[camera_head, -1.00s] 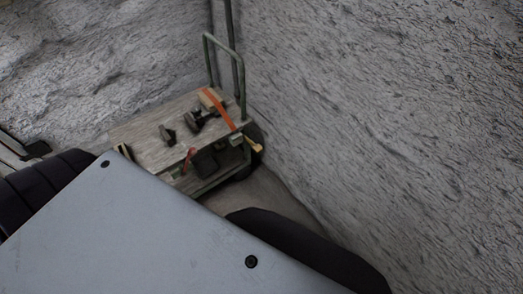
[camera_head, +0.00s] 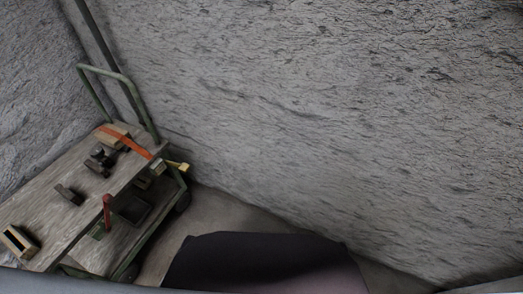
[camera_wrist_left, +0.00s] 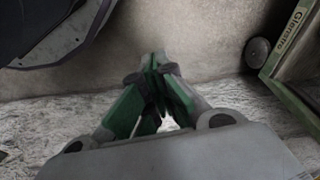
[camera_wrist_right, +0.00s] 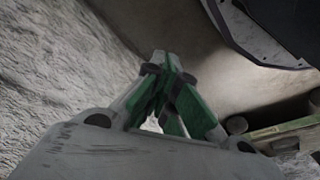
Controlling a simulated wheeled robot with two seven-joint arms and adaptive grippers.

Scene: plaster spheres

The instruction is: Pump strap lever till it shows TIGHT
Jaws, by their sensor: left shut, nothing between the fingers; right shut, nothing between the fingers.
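In the head view an orange strap (camera_head: 127,141) lies across the far end of a wooden-topped cart (camera_head: 54,194). A small grey ratchet body (camera_head: 158,166) with a yellow lever (camera_head: 178,167) sits at the strap's end on the cart's side edge. Any TIGHT marking is too small to read. My left gripper (camera_wrist_left: 157,67) is shut and empty in the left wrist view, with the cart's green frame at the right. My right gripper (camera_wrist_right: 162,65) is shut and empty in the right wrist view. Neither gripper shows in the head view; both are apart from the lever.
The cart carries a dark clamp-like part (camera_head: 101,160), a small dark block (camera_head: 69,194), a wooden box (camera_head: 18,241) and a red-handled item (camera_head: 107,212). Its green handle (camera_head: 120,77) stands near a rough grey wall (camera_head: 330,110). Bare floor (camera_head: 215,212) lies right of the cart.

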